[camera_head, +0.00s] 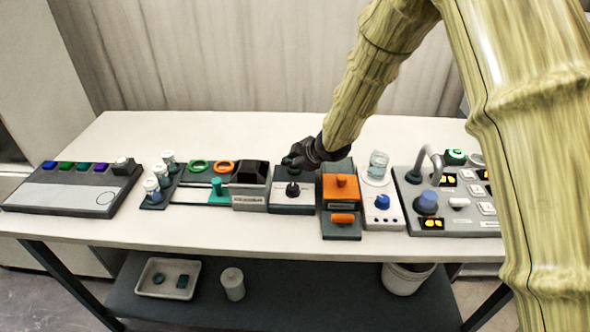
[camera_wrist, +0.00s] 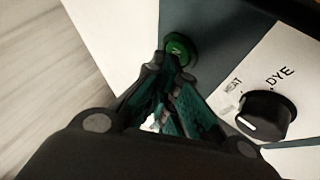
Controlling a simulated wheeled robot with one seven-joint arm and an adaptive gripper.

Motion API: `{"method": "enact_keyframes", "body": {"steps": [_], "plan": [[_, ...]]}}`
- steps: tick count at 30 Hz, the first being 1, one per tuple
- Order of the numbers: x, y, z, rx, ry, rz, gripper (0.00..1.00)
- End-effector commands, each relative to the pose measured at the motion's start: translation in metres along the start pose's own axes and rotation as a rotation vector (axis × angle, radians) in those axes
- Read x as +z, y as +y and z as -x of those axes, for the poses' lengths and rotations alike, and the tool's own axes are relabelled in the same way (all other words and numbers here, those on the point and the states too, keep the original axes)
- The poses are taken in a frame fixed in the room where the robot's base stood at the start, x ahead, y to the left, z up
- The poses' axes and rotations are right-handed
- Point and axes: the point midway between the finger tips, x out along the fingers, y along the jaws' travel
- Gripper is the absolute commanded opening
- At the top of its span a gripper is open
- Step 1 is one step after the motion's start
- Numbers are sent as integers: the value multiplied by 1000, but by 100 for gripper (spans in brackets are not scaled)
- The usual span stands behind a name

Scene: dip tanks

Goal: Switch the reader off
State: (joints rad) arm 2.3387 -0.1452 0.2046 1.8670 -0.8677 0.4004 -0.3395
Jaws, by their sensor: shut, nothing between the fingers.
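My gripper (camera_head: 301,157) is shut and empty, reaching down over the back of a grey-and-white unit (camera_head: 292,207) in the middle of the table. In the wrist view my gripper's fingertips (camera_wrist: 170,62) are together right at a round green button (camera_wrist: 180,48) with a light mark on it; I cannot tell if they touch it. The button sits on a dark panel strip. A black knob (camera_wrist: 266,114) beside it has HEAT and DYE labels and a white pointer line; it also shows in the head view (camera_head: 292,190). No label reading "reader" is legible.
Left of the unit stand a black-topped box (camera_head: 250,195) and a rack with green and orange rings (camera_head: 225,167). Right of it are an orange-topped unit (camera_head: 341,187), a blue-knob unit (camera_head: 382,202) and a button panel (camera_head: 459,226). The table's back left is clear.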

Motion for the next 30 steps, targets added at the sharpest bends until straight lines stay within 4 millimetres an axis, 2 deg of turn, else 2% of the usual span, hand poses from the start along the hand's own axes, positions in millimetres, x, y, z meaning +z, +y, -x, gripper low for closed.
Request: {"method": "enact_keyframes", "body": {"steps": [30], "plan": [[-6, 6, 9, 0, 0, 1, 0]]}}
